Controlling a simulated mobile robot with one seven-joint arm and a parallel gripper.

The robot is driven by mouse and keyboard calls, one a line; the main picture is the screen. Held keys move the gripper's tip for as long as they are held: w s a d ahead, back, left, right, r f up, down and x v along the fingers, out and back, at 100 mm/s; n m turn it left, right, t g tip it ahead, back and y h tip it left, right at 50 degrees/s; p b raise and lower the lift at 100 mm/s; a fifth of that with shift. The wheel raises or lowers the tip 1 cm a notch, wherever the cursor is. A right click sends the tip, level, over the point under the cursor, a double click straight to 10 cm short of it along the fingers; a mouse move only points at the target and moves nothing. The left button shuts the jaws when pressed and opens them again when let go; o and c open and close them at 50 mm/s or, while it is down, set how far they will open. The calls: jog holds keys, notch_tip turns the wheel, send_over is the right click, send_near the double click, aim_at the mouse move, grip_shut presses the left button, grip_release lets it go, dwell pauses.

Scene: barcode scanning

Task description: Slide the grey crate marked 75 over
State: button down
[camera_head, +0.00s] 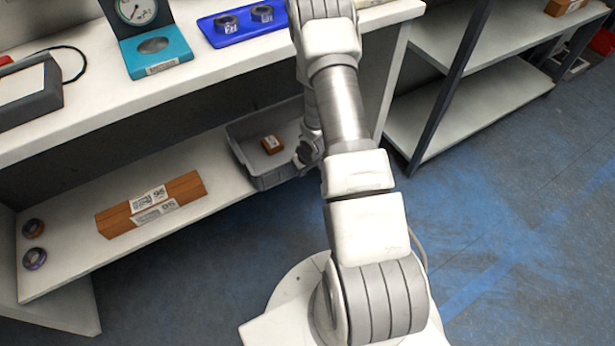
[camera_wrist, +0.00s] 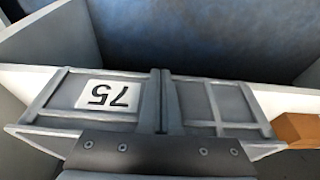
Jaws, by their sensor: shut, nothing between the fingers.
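The grey crate (camera_head: 262,181) sits on the lower shelf under the white counter, at the shelf's right part in the head view. A small brown box (camera_head: 271,144) lies inside it. In the wrist view a crate wall (camera_wrist: 205,103) fills the middle, with the white 75 label (camera_wrist: 110,95) upside down. My gripper (camera_head: 308,152) is at the crate's right side, partly hidden by my arm. In the wrist view my gripper (camera_wrist: 161,151) is shut, empty and close against the wall; I cannot tell if it touches.
The counter (camera_head: 110,101) overhangs the crate. A dark rack post (camera_head: 447,90) stands at the right. Shelf between the long boxes and crate is clear.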

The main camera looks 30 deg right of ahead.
aim_at(285, 152)
jog(key=shift+w, duration=0.25)
jog(key=w, duration=0.9)
jog(key=shift+w+a+f, duration=0.1)
jog(key=shift+w+a, duration=0.05)
jog(key=shift+w, duration=0.8)
jog(key=shift+s, duration=0.15)
